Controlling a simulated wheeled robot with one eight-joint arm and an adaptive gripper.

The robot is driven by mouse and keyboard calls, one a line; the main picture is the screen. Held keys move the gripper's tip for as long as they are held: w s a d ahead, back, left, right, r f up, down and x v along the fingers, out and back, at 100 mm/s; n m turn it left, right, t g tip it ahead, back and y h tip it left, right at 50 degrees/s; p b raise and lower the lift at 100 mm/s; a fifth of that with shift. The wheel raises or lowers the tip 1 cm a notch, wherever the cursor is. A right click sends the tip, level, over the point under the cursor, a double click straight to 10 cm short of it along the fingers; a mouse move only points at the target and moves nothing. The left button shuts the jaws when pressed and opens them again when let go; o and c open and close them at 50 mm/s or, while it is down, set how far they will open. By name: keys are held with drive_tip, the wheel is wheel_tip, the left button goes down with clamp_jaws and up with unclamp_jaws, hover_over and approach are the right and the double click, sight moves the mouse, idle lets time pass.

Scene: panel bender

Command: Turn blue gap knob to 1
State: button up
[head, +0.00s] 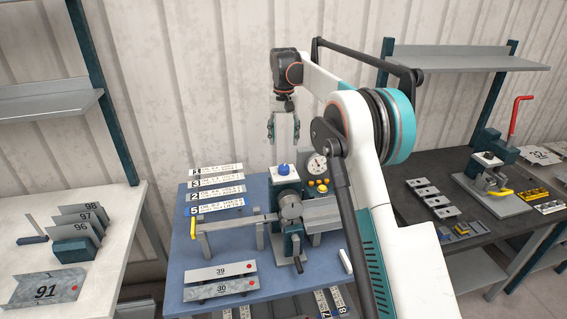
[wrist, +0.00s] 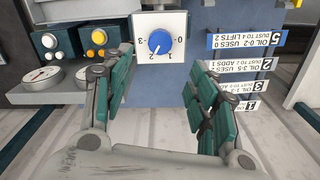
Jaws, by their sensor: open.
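The blue gap knob (wrist: 161,42) sits on a white square dial plate (wrist: 178,19) marked 0, 1, 2 and 3. A pale mark on the knob appears to point down-left, toward 2. In the head view the knob (head: 284,169) shows on top of the bender on the blue table. My gripper (head: 283,127) is open and empty, hanging above the knob and apart from it. In the wrist view its two teal-padded fingers (wrist: 160,85) stand wide apart, on the left and right below the dial. Nothing is between them.
A round gauge (head: 317,164) and yellow buttons (head: 319,185) are right of the knob. Several numbered label strips (head: 217,197) lie left of it. A yellow-tipped lever (head: 230,222) crosses the front. Plates 39 (head: 220,271) and 30 lie at the table's front.

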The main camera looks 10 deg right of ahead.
sight(284, 166)
wheel_tip(284, 166, down, 12)
drive_tip(key=shift+f+b, duration=0.1)
drive_tip(key=shift+b, duration=0.2)
drive_tip(key=c, duration=1.1)
